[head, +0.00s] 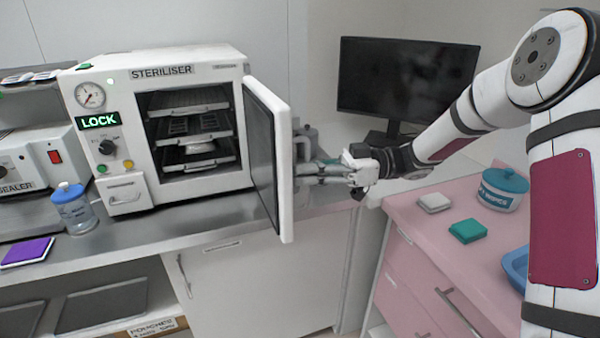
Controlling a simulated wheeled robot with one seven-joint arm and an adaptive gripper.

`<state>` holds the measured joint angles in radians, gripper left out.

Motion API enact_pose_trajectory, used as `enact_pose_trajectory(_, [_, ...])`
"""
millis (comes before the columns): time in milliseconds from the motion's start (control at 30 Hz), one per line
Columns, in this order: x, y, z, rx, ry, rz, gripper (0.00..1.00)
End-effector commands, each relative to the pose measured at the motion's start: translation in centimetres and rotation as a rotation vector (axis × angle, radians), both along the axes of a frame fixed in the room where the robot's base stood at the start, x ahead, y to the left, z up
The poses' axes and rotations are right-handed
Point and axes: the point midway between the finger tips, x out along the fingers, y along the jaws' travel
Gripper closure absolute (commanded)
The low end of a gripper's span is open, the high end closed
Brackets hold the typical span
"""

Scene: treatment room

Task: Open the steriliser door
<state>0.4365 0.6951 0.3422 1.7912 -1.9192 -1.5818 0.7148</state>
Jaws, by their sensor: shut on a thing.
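The steriliser (160,72) is a white box on the metal counter with a gauge, a knob and a green LOCK display on its front. Its door (287,175) stands wide open, swung out to the right on its right side. Inside, several wire shelves (190,140) show, with items on them. My gripper (308,172) is at the outer face of the door, at about mid-height, shut on the door handle. The handle is mostly hidden behind the door's edge and my fingers.
A black monitor (405,85) stands behind my arm. The pink cabinet (440,265) at right bears a tub of wipes (502,192), a green pad (468,230) and a white pad (434,202). A blue-lidded bottle (74,210) and the sealer (40,165) are at left.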

Motion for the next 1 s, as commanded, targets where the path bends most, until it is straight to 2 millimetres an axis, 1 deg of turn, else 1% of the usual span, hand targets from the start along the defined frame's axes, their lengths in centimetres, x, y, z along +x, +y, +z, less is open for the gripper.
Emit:
enact_pose_trajectory(300, [0.0,0.0,0.2,0.002,-0.001,-0.001,1.00])
enact_pose_trajectory(333, [0.0,0.0,0.2,0.002,-0.001,-0.001,0.85])
enact_pose_trajectory(400, [0.0,0.0,0.1,0.002,-0.001,-0.001,0.70])
enact_pose_trajectory(767, [0.1,-0.3,0.1,0.001,-0.001,-0.002,0.70])
enact_pose_trajectory(867, [0.2,-1.2,0.0,0.001,-0.001,-0.004,0.70])
enact_pose_trajectory(1000, [0.5,-3.6,0.0,0.000,-0.001,-0.004,0.70])
